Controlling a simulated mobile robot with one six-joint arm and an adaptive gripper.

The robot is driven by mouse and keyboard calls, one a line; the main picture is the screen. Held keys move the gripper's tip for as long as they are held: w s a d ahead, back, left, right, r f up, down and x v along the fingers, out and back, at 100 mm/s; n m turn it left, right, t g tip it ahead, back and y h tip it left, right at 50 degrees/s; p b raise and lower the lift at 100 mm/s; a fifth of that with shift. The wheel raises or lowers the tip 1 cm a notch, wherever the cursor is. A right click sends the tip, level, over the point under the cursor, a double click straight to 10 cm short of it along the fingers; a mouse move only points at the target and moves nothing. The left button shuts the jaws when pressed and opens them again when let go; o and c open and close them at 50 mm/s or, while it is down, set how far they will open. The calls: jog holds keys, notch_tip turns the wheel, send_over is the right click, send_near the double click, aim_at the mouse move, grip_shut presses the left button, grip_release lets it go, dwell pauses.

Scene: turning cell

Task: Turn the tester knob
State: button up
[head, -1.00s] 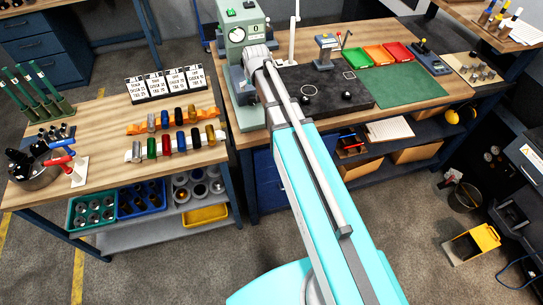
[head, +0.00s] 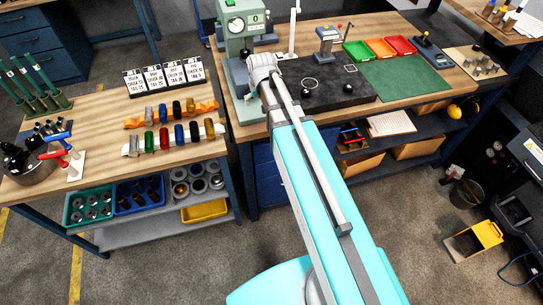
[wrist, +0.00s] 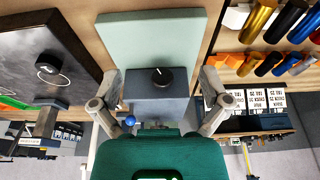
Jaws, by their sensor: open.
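The tester is a pale green bench machine (head: 238,15) at the near left corner of the far workbench in the head view. My gripper (wrist: 159,82) is open, with one finger on each side of the block. The knob lies between the fingers, with a gap on both sides; I cannot tell the height gap.
A black surface plate (head: 330,97) lies right of the tester, with a green mat (head: 400,80) and colored trays (head: 381,48) beyond. A blue-tipped lever (wrist: 130,121) is near the left finger.

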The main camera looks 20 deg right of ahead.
jog(key=s+f+g+b, duration=0.1)
jog(key=s+f+b, duration=0.3)
jog(key=s, duration=0.4)
jog(key=s+f+g+b, duration=0.2)
jog(key=s+f+b, duration=0.2)
jog(key=s+f, duration=0.2)
jog(key=shift+s+b, duration=0.4)
jog(key=shift+s, duration=0.75)
